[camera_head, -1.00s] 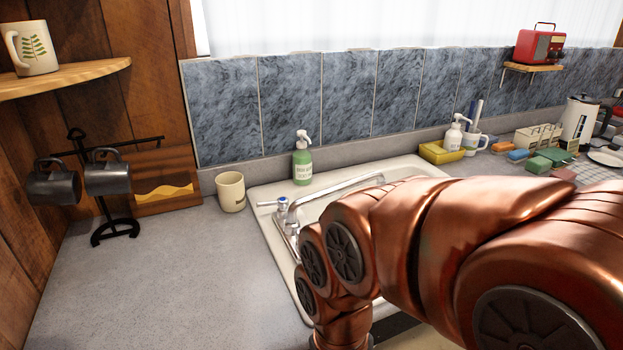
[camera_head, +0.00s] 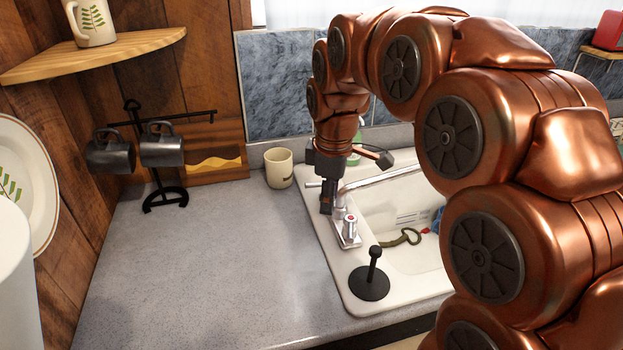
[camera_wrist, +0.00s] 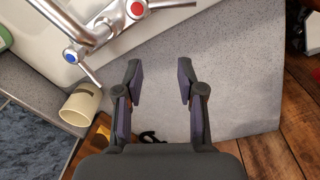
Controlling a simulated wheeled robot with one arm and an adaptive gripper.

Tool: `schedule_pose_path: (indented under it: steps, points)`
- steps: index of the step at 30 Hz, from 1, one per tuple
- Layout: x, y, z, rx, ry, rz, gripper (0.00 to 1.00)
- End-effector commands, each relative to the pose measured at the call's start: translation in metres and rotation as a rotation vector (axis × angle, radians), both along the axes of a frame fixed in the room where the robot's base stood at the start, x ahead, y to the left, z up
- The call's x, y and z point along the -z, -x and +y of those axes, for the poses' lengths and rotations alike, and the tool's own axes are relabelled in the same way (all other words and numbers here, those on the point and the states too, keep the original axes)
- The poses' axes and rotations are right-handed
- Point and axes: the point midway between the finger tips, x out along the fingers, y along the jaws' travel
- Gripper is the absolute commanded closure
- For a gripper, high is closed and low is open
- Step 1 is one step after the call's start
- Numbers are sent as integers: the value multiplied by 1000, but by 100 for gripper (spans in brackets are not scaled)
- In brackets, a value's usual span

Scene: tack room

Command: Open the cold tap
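The cold tap (camera_wrist: 70,56), a chrome handle with a blue cap and a thin lever, is at the upper left in the wrist view. In the head view it is mostly hidden behind my gripper (camera_head: 328,200); only a lever end (camera_head: 313,185) shows to the left. The hot tap (camera_head: 350,224), with a red cap (camera_wrist: 137,9), stands on the same chrome base. My gripper (camera_wrist: 160,82) is open, with nothing between its fingers. In the wrist view, the cold lever's tip lies to the left of the left finger, with a gap between them in the picture.
The chrome spout (camera_head: 385,178) reaches over the white sink (camera_head: 345,280). A cream cup (camera_head: 279,168) stands close behind the tap. A black plunger-like stopper (camera_head: 370,283) is on the sink's front corner. A mug stand (camera_head: 164,195) is farther left. The counter between is clear.

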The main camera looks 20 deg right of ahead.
Motion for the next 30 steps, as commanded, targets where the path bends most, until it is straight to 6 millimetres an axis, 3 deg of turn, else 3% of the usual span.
schedule_pose_path:
  steps: [1,6,12,20,30]
  points:
    - [-3,-21,0,-61,5,-17,61]
    - [-9,-75,0,-269,33,-63,61]
    - [-13,-113,-1,-423,61,-97,61]
    - [-7,-126,-2,-470,71,-108,61]
    - [36,-133,-2,-467,69,-104,61]
